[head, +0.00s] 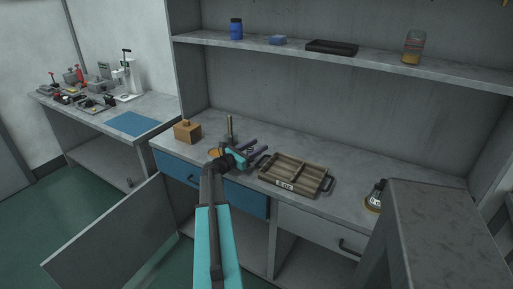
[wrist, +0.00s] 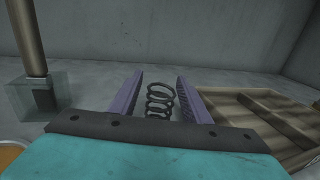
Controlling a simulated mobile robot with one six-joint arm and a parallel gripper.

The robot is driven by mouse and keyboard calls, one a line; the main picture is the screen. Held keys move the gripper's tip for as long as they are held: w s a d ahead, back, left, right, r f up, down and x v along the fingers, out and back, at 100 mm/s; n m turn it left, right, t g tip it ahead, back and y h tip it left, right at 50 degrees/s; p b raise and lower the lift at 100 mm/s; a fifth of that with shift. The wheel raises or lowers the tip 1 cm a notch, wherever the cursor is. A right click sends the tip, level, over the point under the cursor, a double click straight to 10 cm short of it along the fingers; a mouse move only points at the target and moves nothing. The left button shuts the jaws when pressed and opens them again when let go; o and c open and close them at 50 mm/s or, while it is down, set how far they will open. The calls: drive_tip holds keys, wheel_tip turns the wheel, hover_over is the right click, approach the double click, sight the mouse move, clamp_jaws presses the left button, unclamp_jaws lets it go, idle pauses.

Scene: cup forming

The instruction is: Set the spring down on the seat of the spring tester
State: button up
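My gripper (head: 258,149) is low over the middle bench, its two purple fingers apart. In the wrist view a dark coil spring (wrist: 160,101) is between the fingers (wrist: 160,92), with a narrow gap showing on each side. I cannot tell whether the spring rests on the bench. In the head view the gripper hides it. A white upright device with a lever (head: 128,76) stands on the left bench; it may be the spring tester, but it is too small to be sure.
A wooden divided tray (head: 292,170) lies right of my gripper. A brown post (head: 229,126) stands to its left, on a clear block (wrist: 18,98) in the wrist view. A wooden box (head: 187,132) is farther left. A blue mat (head: 132,123) lies on the left bench.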

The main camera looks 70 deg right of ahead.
drive_tip(key=shift+r, duration=0.1)
drive_tip(key=shift+r, duration=0.15)
drive_tip(key=b+v, duration=0.1)
drive_tip(key=v, duration=1.1)
drive_tip(key=shift+o, duration=0.5)
drive_tip(key=shift+a+b, duration=0.1)
drive_tip(key=shift+b, duration=0.35)
